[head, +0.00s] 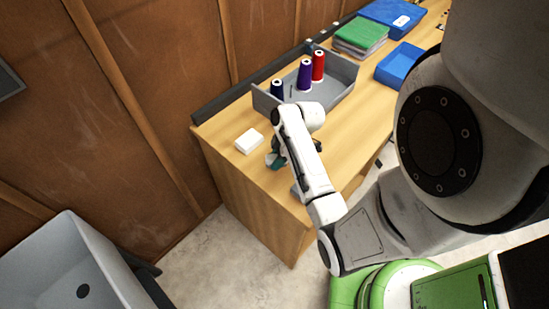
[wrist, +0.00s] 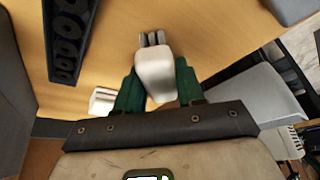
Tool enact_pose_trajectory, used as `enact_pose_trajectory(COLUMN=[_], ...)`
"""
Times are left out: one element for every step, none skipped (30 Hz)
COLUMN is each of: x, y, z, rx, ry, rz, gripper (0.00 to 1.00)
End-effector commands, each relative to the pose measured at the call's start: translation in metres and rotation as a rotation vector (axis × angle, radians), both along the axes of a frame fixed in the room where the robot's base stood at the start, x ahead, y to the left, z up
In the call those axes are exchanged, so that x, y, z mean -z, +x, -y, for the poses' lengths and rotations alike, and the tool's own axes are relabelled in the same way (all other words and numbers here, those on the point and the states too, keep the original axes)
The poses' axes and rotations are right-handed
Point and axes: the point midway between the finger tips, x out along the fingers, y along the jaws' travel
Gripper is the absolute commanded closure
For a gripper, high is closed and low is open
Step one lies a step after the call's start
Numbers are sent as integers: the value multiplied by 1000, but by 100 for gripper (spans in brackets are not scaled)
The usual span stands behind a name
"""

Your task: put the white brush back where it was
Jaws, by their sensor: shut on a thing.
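My gripper (wrist: 152,85) has green fingers and is shut on the white brush (wrist: 155,72). The brush lies between the fingers, with its grey bristle end pointing away from the palm. In the head view my gripper (head: 277,161) is low over the near left end of the wooden table (head: 225,165), partly hidden by my arm. I cannot tell whether the brush touches the table top.
A white block (head: 248,141) lies on the table close to my gripper. A grey tray (head: 345,75) behind holds dark blue, purple and red thread cones. A blue bin (head: 398,65) and a green stack (head: 360,35) stand farther off. A grey sink (head: 70,260) stands left.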

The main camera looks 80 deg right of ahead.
Motion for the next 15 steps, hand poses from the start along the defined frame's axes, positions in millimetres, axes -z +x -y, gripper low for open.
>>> enact_pose_trajectory(x=[1, 2, 3, 3, 2, 2, 2, 2, 2, 2, 2, 2, 2, 2, 2], y=[0, 0, 0, 0, 0, 0, 0, 0, 0, 0, 0, 0, 0, 0, 0], z=[0, 0, 0, 0, 0, 0, 0, 0, 0, 0, 0, 0, 0, 0, 0], rx=[0, 0, 0, 0, 0, 0, 0, 0, 0, 0, 0, 0, 0, 0, 0], ry=[0, 0, 0, 0, 0, 0, 0, 0, 0, 0, 0, 0, 0, 0, 0], rz=[0, 0, 0, 0, 0, 0, 0, 0, 0, 0, 0, 0, 0, 0, 0], gripper=[90, 90, 90, 61, 58, 54, 51, 49, 45, 42, 39, 36, 36, 36, 36])
